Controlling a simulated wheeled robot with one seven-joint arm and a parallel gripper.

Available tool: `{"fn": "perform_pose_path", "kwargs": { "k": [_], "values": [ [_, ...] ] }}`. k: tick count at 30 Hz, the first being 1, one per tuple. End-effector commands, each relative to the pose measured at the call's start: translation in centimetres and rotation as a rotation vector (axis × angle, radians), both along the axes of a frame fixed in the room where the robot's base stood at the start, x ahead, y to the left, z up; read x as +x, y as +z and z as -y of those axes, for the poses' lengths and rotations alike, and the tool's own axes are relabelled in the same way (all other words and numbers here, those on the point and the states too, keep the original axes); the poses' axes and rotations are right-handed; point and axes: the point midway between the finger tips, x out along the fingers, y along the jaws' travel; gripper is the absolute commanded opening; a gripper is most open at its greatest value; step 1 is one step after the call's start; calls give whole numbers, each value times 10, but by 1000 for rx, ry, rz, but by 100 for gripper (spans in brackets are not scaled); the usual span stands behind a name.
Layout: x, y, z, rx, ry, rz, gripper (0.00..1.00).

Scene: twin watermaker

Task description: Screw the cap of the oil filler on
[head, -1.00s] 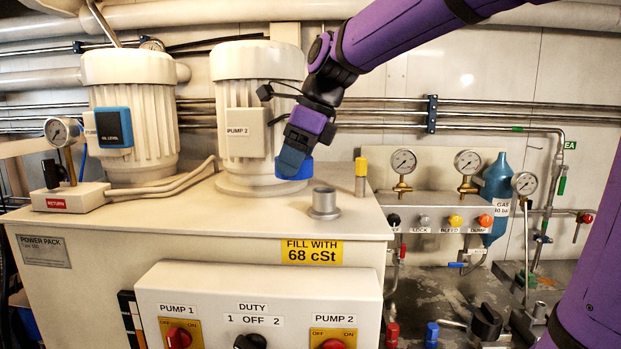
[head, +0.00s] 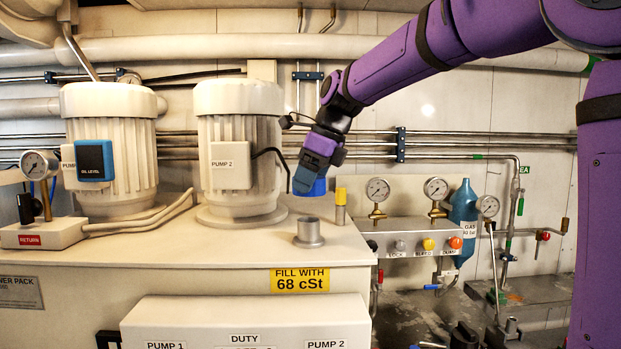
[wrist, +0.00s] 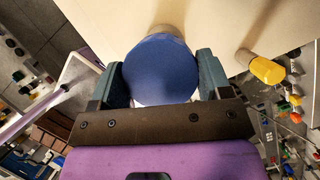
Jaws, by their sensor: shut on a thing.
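The oil filler (head: 309,233) is a short grey metal neck with a wide flange on the cream tank top, with its mouth uncovered. My gripper (head: 309,187) is shut on a round blue cap (head: 318,188), held in the air above and slightly behind the filler neck. In the wrist view the blue cap (wrist: 160,70) sits between the two teal fingers. The cap is apart from the neck. The neck is not clearly visible in the wrist view, where the cap covers the middle.
A yellow-topped post (head: 340,205) stands close right of the filler; its yellow top also shows in the wrist view (wrist: 265,70). The Pump 2 motor (head: 240,150) stands to the left. Gauges and knobs (head: 428,244) lie to the right.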

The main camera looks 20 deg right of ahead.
Motion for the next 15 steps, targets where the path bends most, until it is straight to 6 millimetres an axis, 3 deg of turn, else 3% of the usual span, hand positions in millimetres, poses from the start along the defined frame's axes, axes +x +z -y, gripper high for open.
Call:
{"fn": "perform_pose_path", "kwargs": {
  "k": [15],
  "values": [
    [0,-30,0,0,-1,-2,48]
  ]
}}
